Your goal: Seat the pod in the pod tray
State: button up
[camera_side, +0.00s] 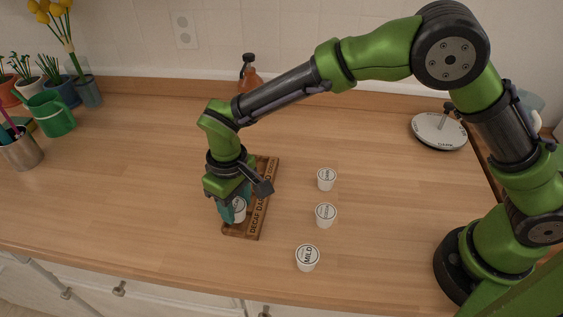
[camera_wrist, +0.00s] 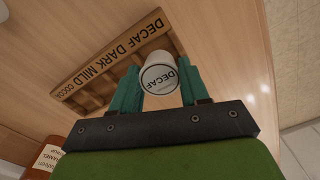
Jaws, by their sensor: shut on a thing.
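The wooden pod tray (camera_side: 266,190) lies on the counter, its edge lettered DECAF, DARK, MILD and COCOA. It also shows in the wrist view (camera_wrist: 112,55). My gripper (camera_side: 234,210) is shut on a white pod (camera_side: 240,207) whose lid reads DECAF in the wrist view (camera_wrist: 159,79). The teal fingers grip the pod's two sides. The pod is at the tray's near end, by the DECAF lettering. In the wrist view the pod overlaps that end of the tray. I cannot tell whether its base touches a slot. The fingers partly hide the slots.
Three loose white pods stand right of the tray: a MILD pod (camera_side: 307,257), a middle pod (camera_side: 325,214) and a far pod (camera_side: 326,179). An amber bottle (camera_side: 250,78) stands at the back. A green mug (camera_side: 51,114) is far left. The counter left of the tray is clear.

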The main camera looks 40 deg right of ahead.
jog(key=shift+f, duration=1.1)
